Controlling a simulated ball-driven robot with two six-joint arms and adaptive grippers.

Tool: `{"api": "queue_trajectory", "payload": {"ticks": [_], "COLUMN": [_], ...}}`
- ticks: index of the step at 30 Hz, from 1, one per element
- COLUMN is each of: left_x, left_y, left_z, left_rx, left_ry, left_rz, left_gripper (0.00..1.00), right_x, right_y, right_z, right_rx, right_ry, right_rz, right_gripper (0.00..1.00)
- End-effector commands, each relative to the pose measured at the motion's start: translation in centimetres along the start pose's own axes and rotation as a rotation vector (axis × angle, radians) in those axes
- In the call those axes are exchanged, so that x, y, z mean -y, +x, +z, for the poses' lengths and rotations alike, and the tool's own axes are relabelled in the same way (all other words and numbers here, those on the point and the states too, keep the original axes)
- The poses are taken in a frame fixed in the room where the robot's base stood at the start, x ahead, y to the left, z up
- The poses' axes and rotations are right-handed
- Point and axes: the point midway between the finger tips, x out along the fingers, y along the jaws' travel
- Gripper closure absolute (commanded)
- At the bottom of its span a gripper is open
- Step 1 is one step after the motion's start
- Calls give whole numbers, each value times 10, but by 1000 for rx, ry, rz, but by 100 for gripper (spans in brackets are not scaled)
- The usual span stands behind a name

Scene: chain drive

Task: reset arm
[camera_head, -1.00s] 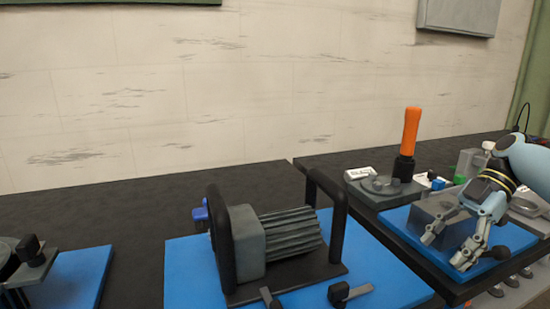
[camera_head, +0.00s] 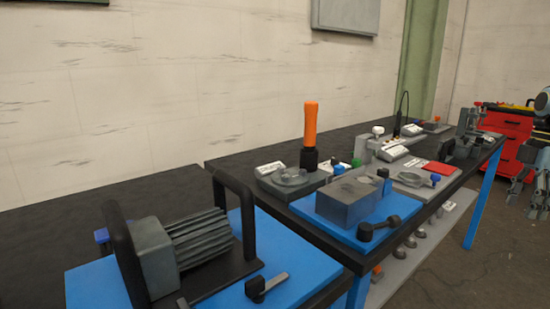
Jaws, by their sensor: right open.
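My right gripper (camera_head: 528,180) shows at the right edge, partly cut off by the frame. It is open, with its fingers pointing down, out over the floor and clear of the benches. Nothing shows between its fingers. My left gripper is out of view. The grey ribbed motor (camera_head: 170,252) with black hoop handles sits on a blue mat (camera_head: 88,287) at the lower left. A grey block (camera_head: 350,200) stands on another blue mat (camera_head: 310,214) on the bench further right.
An orange-handled tool (camera_head: 310,125) stands upright behind the grey block. A red tool cabinet (camera_head: 505,135) stands at the back right.

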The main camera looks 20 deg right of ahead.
Motion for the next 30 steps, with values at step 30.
{"api": "queue_trajectory", "payload": {"ticks": [30], "left_x": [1], "left_y": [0], "left_z": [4], "left_rx": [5], "left_ry": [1], "left_rz": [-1], "left_gripper": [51], "right_x": [186], "right_y": [263], "right_z": [270], "right_rx": [395], "right_ry": [782], "right_rz": [825], "right_gripper": [44]}}
